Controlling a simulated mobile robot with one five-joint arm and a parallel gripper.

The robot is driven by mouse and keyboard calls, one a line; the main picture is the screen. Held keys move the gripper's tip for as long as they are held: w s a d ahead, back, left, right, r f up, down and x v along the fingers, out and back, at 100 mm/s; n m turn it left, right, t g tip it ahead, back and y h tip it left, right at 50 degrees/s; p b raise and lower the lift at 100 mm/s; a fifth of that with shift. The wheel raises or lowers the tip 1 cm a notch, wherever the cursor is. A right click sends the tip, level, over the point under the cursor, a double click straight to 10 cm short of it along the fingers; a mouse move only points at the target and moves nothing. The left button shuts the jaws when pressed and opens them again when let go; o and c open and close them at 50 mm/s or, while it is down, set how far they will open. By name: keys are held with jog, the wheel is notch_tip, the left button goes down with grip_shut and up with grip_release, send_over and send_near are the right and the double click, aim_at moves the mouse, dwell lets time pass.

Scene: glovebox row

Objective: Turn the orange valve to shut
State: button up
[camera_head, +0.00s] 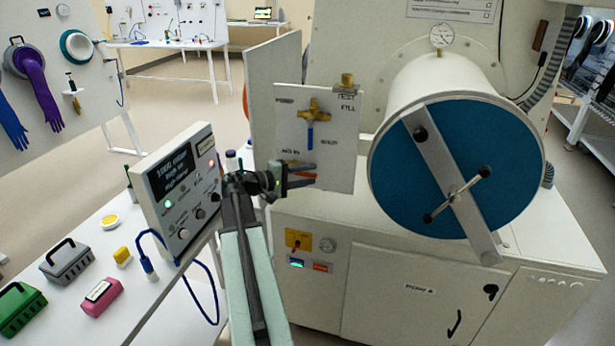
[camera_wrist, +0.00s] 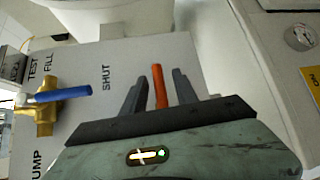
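The orange valve's handle (camera_wrist: 158,86) shows in the wrist view as a short bar between the two fingers of my gripper (camera_wrist: 158,90). There is a gap on each side, so the gripper is open around it. The valve's body is hidden behind my gripper. In the head view my gripper (camera_head: 302,175) is at the lower part of the white valve panel (camera_head: 340,170), with the orange handle mostly covered by the fingers. The word SHUT is printed on the panel, left of the fingers in the wrist view.
A brass valve with a blue handle (camera_head: 310,135) sits above on the same panel; the blue handle (camera_wrist: 60,94) also shows in the wrist view. A large blue-doored cylinder (camera_head: 400,200) stands right of the panel. A meter box (camera_head: 170,190) stands close left of my arm.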

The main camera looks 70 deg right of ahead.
grip_shut()
dwell(1.4)
